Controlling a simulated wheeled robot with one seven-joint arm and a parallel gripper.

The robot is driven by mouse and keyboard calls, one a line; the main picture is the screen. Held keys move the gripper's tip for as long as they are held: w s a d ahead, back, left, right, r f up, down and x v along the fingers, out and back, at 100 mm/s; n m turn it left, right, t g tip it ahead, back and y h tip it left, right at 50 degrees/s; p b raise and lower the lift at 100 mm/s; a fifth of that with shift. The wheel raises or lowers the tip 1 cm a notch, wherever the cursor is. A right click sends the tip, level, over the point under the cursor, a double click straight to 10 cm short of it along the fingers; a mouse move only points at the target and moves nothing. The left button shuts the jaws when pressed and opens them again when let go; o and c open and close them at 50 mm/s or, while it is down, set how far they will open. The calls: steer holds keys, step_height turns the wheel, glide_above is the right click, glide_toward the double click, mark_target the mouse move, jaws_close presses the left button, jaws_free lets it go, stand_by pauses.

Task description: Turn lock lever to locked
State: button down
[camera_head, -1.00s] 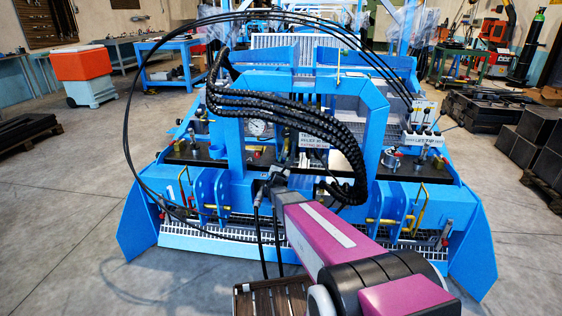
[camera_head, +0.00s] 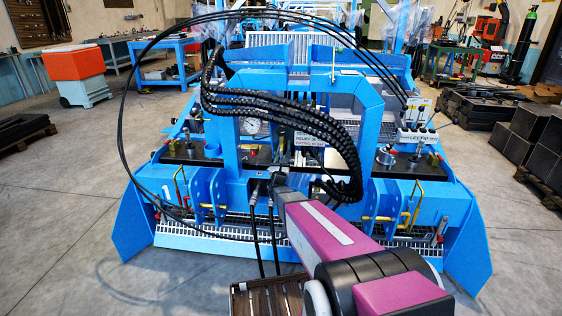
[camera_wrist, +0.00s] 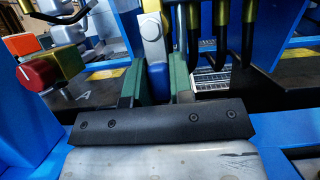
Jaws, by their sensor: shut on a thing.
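In the wrist view, my gripper (camera_wrist: 159,76) has two green finger pads closed on the lock lever (camera_wrist: 153,42). The lever has a light grey arm with a round boss, and its blue lower end (camera_wrist: 157,82) sits between the pads. The lever stands about upright in this view. In the head view, my gripper (camera_head: 279,181) is at the front of the blue machine (camera_head: 372,130), low in the centre under the black hoses. The lever cannot be made out there.
Black hoses with brass fittings (camera_wrist: 220,40) hang close on the right. In the head view, a thick black hose bundle (camera_head: 290,118) arches above my gripper. Grey floor (camera_head: 70,230) is clear at left.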

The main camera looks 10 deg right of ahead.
steer(key=c, duration=1)
jaws_free()
steer(key=shift+s, duration=0.1)
steer(key=v, duration=1)
steer(key=shift+s+f, duration=0.2)
steer(key=shift+s, duration=0.1)
